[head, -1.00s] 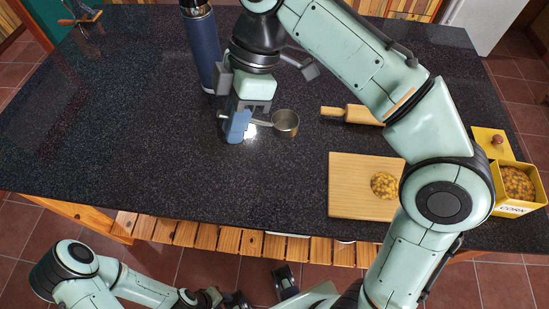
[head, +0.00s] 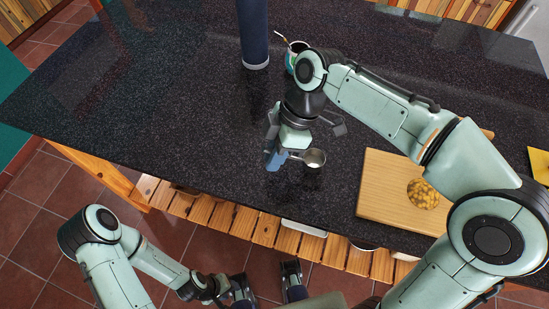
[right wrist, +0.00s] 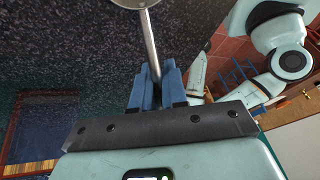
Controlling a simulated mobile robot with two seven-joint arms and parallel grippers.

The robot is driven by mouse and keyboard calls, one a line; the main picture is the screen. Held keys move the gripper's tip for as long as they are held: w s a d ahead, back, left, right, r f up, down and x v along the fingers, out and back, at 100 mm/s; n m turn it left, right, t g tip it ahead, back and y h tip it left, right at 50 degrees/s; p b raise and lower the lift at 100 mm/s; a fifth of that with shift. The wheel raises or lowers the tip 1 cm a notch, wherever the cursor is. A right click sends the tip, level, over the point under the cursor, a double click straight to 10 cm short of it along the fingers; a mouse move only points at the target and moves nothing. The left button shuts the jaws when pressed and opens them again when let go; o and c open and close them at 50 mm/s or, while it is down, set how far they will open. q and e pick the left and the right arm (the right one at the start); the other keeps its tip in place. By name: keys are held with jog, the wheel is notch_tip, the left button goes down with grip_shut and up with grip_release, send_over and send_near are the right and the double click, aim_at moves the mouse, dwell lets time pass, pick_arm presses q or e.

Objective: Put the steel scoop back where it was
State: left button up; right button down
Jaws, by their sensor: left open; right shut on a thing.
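The steel scoop (head: 314,158) is held in the air above the dark counter, left of the cutting board. My right gripper (head: 274,160) is shut on its handle, with the small round bowl sticking out to the right. In the right wrist view the scoop's handle (right wrist: 150,45) runs up from between the blue fingertips (right wrist: 155,85), and its bowl is cut off at the top edge. My left gripper (head: 268,284) is open and empty, low in front of the counter's near edge.
A wooden cutting board (head: 385,205) with a round heap of yellow pieces (head: 423,194) lies at the right. A dark blue bottle (head: 253,35) and a teal cup (head: 291,62) stand at the back. A yellow box (head: 540,165) is at the right edge. The left counter (head: 150,100) is clear.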

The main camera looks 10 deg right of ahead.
jog(key=shift+f, duration=0.8)
jog(key=c, duration=1.2)
grip_release()
jog(key=shift+o, duration=0.2)
jog(key=p+v, duration=0.2)
jog(key=v, duration=1)
jog(key=shift+p, duration=0.3)
jog(key=shift+r, duration=0.1)
